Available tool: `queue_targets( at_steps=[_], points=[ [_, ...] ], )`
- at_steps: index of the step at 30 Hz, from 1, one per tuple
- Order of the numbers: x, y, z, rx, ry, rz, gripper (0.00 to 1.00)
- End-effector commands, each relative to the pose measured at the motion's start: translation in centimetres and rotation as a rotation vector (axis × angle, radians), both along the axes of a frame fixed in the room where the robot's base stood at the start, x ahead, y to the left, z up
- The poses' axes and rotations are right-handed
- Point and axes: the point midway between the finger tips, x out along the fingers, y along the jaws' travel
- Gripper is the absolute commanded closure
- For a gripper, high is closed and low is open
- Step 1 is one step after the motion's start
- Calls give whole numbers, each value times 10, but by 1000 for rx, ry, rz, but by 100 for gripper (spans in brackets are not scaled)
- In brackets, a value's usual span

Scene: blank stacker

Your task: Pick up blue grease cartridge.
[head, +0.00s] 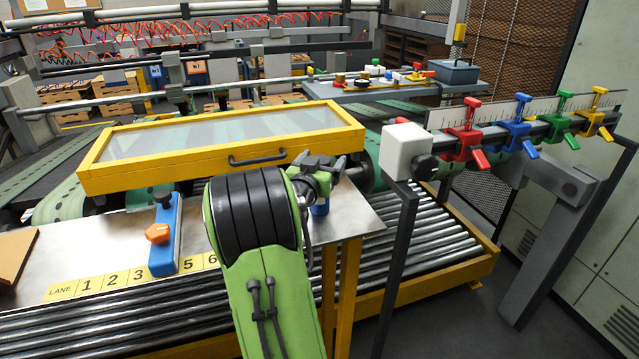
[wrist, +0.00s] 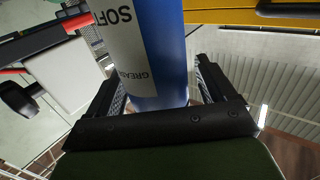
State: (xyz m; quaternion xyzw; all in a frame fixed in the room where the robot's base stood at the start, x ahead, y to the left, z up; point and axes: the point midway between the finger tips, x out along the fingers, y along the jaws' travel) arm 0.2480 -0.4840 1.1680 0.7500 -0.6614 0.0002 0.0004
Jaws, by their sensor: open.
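The blue grease cartridge (wrist: 172,50) fills the top middle of the wrist view, with a white label that reads "SOF" and "GREAS" in part. My gripper (wrist: 158,82) is open, with one finger on each side of the cartridge; I cannot tell whether either finger touches it. In the head view my gripper (head: 328,168) is over the right part of the metal table. A small blue part of the cartridge (head: 320,208) shows just below it on the table; the rest is hidden behind my gripper and arm.
A yellow-framed clear cover (head: 220,135) with a black handle stands close to the left of my gripper. A blue lane block (head: 165,235) with an orange knob stands on the table (head: 215,260). To the right is a rail with a white block (head: 408,150) and coloured clamps (head: 468,140).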

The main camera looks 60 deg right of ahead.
Motion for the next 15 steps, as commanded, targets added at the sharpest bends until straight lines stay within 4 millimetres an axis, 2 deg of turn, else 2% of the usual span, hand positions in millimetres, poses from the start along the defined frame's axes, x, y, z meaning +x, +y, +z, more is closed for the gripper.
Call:
queue_targets(
  at_steps=[1,2,15],
  points=[
    [0,0,0,0,0,0,19],
    [0,0,0,0,0,0,24],
    [0,1,0,0,0,0,91]
  ],
)
